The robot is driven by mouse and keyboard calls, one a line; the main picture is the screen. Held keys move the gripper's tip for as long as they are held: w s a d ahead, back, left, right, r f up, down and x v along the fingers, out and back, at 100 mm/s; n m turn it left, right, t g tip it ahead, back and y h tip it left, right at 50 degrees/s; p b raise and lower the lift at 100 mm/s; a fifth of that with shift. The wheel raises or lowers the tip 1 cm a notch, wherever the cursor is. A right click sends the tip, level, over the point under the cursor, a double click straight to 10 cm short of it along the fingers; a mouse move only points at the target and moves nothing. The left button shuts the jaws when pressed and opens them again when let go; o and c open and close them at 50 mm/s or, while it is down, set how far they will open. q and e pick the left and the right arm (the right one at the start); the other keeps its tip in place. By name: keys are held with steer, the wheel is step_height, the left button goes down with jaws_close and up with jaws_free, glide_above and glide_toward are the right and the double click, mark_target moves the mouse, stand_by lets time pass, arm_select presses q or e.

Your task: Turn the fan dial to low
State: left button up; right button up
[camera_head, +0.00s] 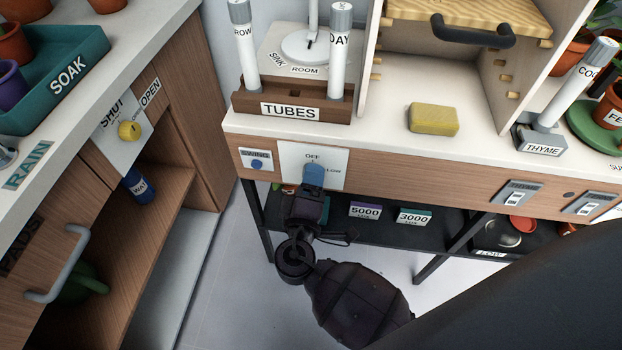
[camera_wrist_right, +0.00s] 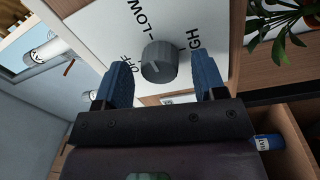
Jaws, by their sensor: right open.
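The fan dial (camera_wrist_right: 159,63) is a round grey knob on a white plate (camera_wrist_right: 95,22) marked OFF, LOW and HIGH. A pale line on its face seems to point toward OFF. In the head view the plate (camera_head: 337,158) is on the bench front, and the blue fingers hide the dial. My right gripper (camera_head: 313,174) is in front of the plate. In the wrist view its blue fingers (camera_wrist_right: 165,82) are open, one on each side of the dial, with gaps visible. I cannot tell how deep they reach. My left gripper is out of view.
A SWING button (camera_head: 257,164) is just left of the plate. Above are the TUBES rack (camera_head: 291,111) and a yellow sponge (camera_head: 433,120). A lower shelf holds the 5000 (camera_head: 365,211) and 3000 boxes (camera_head: 414,217). A wooden cabinet (camera_head: 185,130) stands at left.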

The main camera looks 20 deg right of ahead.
steer(key=v, duration=1)
steer(key=shift+s+p, duration=0.15)
steer(key=shift+p, duration=0.15)
steer(key=shift+a, duration=0.1)
